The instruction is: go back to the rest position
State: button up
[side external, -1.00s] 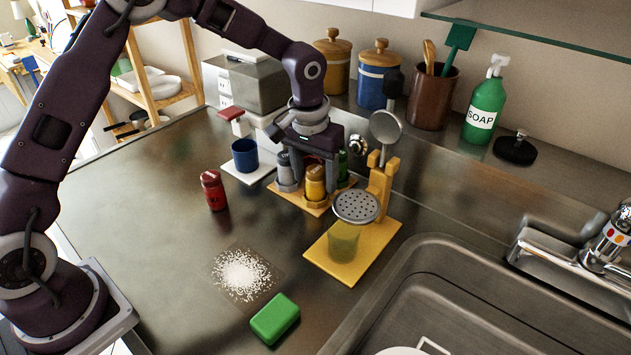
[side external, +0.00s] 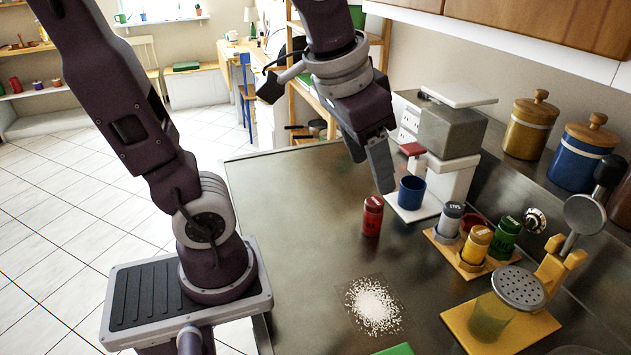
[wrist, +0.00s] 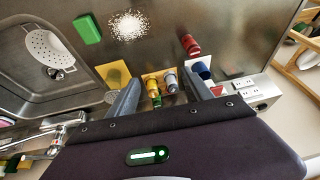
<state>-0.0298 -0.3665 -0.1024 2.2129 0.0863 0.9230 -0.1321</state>
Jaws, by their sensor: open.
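My gripper (side external: 325,130) is raised above the counter, jaws spread and empty, apart from the objects below. In the wrist view my gripper (wrist: 162,88) shows one finger on each side with nothing held between them. The wooden shaker rack (side external: 440,248) stands on the counter to its lower right. It holds a grey shaker (side external: 449,220), a yellow shaker (side external: 475,246) and a green shaker (side external: 504,238). A dark red round item (side external: 472,221) shows partly hidden among them. A red shaker (side external: 372,216) stands upright on the counter left of the rack.
A blue cup (side external: 411,192) sits on a white machine's base. White grains (side external: 374,307) lie spread on the counter. A yellow stand (side external: 550,325) with a perforated disc and a green block (wrist: 88,28) are nearby. Canisters (side external: 530,128) stand at the back. The counter's left part is clear.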

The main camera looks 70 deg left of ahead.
jog(key=s+f+t+h, duration=0.1)
jog(key=s+f, duration=0.1)
jog(key=s, duration=0.6)
jog(key=shift+s, duration=0.15)
